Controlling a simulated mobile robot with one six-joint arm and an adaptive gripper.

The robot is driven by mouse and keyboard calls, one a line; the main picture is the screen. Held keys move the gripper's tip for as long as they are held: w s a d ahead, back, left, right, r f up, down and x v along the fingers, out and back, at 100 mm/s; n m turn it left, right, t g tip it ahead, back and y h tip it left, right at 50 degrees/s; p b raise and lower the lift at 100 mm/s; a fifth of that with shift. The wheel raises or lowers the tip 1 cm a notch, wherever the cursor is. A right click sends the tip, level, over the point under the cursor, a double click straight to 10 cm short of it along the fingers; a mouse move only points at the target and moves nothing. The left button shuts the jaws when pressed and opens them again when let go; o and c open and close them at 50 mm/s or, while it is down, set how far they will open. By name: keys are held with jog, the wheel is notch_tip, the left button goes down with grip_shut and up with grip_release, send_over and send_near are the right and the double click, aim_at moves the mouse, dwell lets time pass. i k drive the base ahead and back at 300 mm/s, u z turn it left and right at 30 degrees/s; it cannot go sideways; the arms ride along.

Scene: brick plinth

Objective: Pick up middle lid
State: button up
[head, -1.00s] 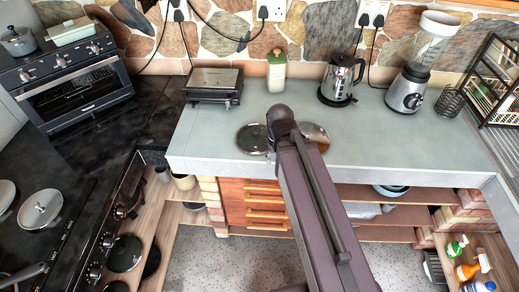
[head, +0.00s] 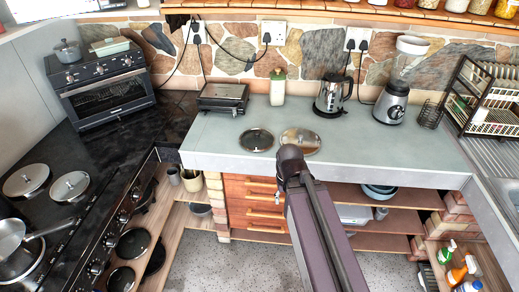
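Two round lids lie flat near the front edge of the grey-green worktop (head: 215,140): a dark glass lid (head: 255,140) and, to its right, a paler brownish lid (head: 301,138). Both have a metal rim. Two more silver lids, a left one (head: 24,181) and a right one (head: 68,187), are on the black hob at the left. Which lid counts as the middle one, I cannot tell. My arm reaches up from the bottom centre, and its dark rounded joint overlaps the front of the paler lid in the picture. My gripper does not show.
A toaster oven (head: 105,93) stands back left. A grill press (head: 222,97), a jar (head: 277,88), a kettle (head: 331,94) and a blender (head: 392,102) line the back of the worktop. A dish rack (head: 490,98) is at the right. The worktop's middle is clear.

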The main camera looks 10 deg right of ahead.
aim_at(254, 139)
jog(key=u, duration=0.3)
jog(key=k, duration=0.4)
jog(key=z, duration=1.8)
jog(key=i, duration=2.25)
jog(key=z, duration=0.05)
